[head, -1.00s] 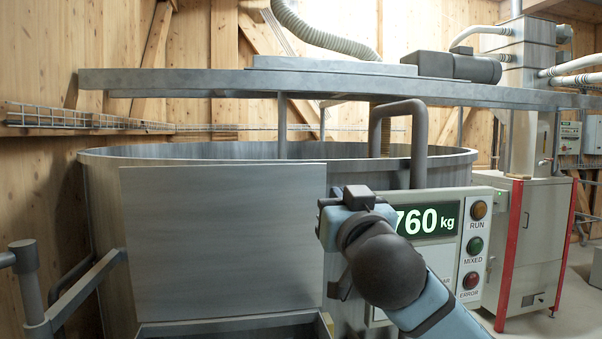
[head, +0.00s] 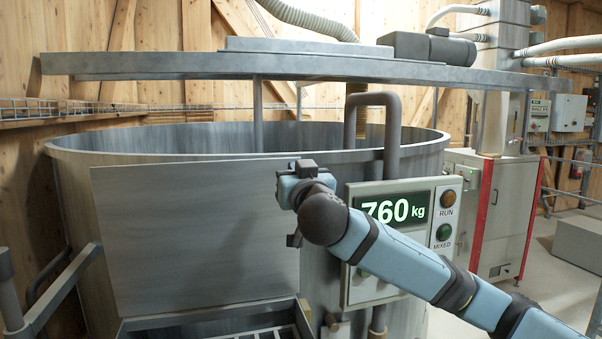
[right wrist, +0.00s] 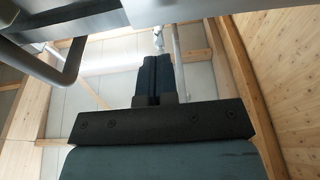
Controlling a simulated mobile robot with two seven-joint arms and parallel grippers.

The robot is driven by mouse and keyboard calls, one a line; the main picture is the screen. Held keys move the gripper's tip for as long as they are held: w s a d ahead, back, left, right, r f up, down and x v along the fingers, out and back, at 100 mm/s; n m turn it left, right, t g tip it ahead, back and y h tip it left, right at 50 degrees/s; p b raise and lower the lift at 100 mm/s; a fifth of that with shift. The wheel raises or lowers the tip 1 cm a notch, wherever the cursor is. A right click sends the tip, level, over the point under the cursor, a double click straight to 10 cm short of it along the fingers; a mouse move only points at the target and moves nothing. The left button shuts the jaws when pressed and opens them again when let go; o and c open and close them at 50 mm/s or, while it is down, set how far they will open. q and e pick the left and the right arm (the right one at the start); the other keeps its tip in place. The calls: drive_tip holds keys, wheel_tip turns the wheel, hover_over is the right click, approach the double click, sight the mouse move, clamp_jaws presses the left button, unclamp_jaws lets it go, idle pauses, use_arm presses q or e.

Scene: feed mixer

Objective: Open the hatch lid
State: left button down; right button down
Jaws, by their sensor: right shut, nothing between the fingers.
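The hatch lid is the flat grey metal panel (head: 190,240) on the front of the round mixer tub (head: 75,205). It stands upright above a hatch frame (head: 225,318) at the bottom edge of the head view, with a grating partly visible inside. My right arm's wrist is at the lid's right edge, and overlaps it slightly in the picture. I cannot tell whether they touch. My right gripper (right wrist: 158,82) shows in the right wrist view with its dark fingers together and nothing between them. My left gripper is out of view.
A control panel (head: 365,285) reading 760 kg sits behind my right forearm. A dark bent pipe (head: 393,130) rises at the tub's rim. A grey beam (head: 180,68) crosses above the tub. A rail (head: 62,290) stands at the left.

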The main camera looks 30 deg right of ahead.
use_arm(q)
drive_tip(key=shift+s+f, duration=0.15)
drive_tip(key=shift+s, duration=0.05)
use_arm(e)
drive_tip(key=shift+w, duration=0.15)
